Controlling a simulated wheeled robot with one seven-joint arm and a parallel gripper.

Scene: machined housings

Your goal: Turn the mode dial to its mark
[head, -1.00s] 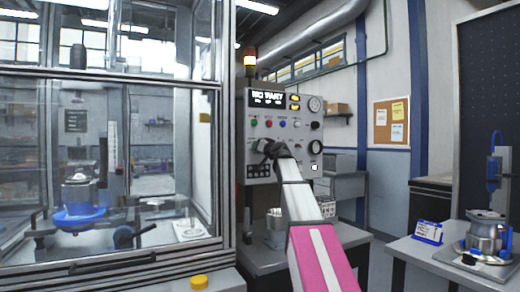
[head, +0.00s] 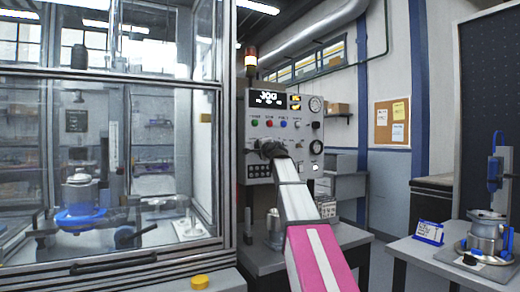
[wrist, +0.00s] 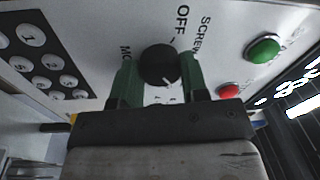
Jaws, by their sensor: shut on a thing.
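The mode dial (wrist: 159,65) is a round black knob with a white pointer line, on the light control panel (wrist: 225,25). In the wrist view the words OFF and SCREW and a partly covered word starting with MO stand around it. My gripper (wrist: 160,82) has its two green fingers on either side of the knob, shut on it. The lower part of the dial's scale is partly hidden by the gripper. In the head view my gripper (head: 268,150) is at the panel and hides the dial. The panel's display (head: 268,98) reads JOG.
Green (wrist: 263,48) and red (wrist: 229,90) buttons sit right of the dial, and numbered keys (wrist: 45,60) sit left in the wrist view. A glass enclosure (head: 222,150) stands left of the panel. A bench with a blue-posted fixture (head: 490,225) is at the right.

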